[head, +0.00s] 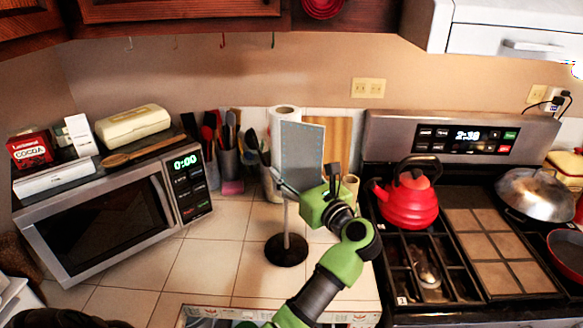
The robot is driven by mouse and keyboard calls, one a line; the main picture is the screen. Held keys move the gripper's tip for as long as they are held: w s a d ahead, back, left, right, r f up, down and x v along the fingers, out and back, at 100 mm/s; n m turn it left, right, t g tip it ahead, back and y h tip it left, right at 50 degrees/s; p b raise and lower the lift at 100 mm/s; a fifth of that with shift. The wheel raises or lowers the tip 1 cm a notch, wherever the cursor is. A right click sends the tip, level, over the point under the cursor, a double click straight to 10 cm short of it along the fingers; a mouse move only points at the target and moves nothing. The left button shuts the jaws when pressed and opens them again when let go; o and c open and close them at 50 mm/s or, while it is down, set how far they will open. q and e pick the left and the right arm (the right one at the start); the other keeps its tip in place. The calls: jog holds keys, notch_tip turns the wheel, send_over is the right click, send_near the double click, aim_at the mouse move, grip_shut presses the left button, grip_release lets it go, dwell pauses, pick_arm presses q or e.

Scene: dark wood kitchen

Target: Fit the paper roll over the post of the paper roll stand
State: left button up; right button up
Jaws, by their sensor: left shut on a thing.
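The white paper roll (285,112) is upright, with its open top end showing; a grey panel hides part of its front. My left gripper (284,184) is shut on the roll low down, its green wrist to the right. The paper roll stand has a round black base (286,250) on the tiled counter. Its thin upright post (286,220) shows between the base and the gripper. The post's upper part is hidden behind the gripper and roll, so I cannot tell whether it is inside the roll. My right gripper is not in view.
A microwave (100,220) stands left, with boxes on top. Utensil holders (228,163) line the wall. The grey panel (303,150) is close to the gripper. A red kettle (407,195) sits on the stove to the right. The tiles left of the stand are clear.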

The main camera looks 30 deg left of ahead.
pick_arm(q)
jog(key=shift+a+f+b, duration=0.1)
jog(key=shift+f+b, duration=0.2)
jog(key=shift+f, duration=0.55)
jog(key=shift+f+b, duration=0.3)
jog(key=shift+f, duration=0.35)
notch_tip(320, 180, down, 3)
jog(key=b, duration=0.3)
jog(key=shift+r, duration=0.15)
notch_tip(320, 180, down, 3)
jog(key=b, duration=0.9)
send_over(287, 224)
jog(key=d, duration=0.2)
jog(key=f, duration=0.4)
jog(key=s+f, duration=0.1)
jog(key=f, duration=0.1)
notch_tip(287, 224, down, 5)
jog(key=b, duration=0.5)
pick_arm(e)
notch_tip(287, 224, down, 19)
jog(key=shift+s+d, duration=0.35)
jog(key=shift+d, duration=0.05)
pick_arm(q)
jog(key=o, duration=1.2)
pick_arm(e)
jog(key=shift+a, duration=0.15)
